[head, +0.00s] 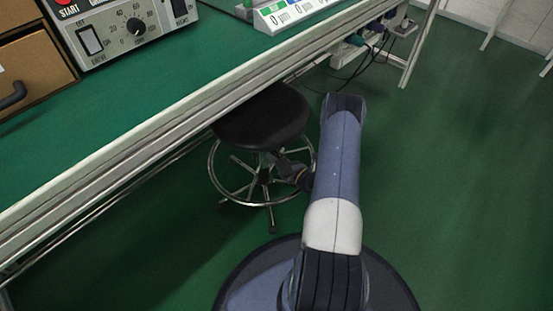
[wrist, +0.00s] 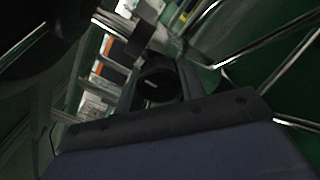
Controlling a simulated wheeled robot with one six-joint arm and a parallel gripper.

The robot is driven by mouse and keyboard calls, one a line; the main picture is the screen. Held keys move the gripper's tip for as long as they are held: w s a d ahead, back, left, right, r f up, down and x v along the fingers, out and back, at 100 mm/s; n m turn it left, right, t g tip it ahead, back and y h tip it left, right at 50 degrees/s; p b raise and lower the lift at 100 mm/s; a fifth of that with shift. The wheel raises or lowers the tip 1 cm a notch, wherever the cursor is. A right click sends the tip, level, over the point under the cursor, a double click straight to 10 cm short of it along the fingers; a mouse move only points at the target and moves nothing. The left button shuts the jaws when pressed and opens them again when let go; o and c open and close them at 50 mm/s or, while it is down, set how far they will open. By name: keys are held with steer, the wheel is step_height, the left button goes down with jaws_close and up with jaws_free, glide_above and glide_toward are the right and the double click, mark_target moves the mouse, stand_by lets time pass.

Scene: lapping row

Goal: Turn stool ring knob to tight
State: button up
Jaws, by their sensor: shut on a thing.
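The stool has a round black seat (head: 262,118) and a chrome foot ring (head: 213,172) below it, standing at the bench's front edge. My gripper (head: 284,165) reaches in under the seat from the right, beside the stool's column. In the wrist view my gripper (wrist: 156,82) is shut on the dark stool ring knob (wrist: 154,88), which sits between the fingers. The knob's pointer or marking cannot be made out, so its setting is unclear. In the head view the knob is hidden behind my gripper. The dark seat underside (wrist: 35,30) fills the wrist view's upper left.
The green-topped bench (head: 160,85) overhangs the stool's far side. A control box (head: 125,28) and a drawer unit (head: 30,75) stand on it. Cables (head: 370,55) hang under the bench at the back. The green floor (head: 460,170) to the right is clear.

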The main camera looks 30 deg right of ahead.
stand_by(0.3)
steer(key=o, duration=1)
steer(key=p+v, duration=0.3)
steer(key=v, duration=0.7)
steer(key=shift+s+d, duration=0.2)
steer(key=shift+s, duration=0.15)
steer(key=shift+n, duration=0.3)
steer(key=b+x, duration=0.3)
steer(key=x, duration=0.7)
steer(key=shift+f, duration=0.1)
steer(key=shift+w+a, duration=0.15)
steer(key=shift+w, duration=0.2)
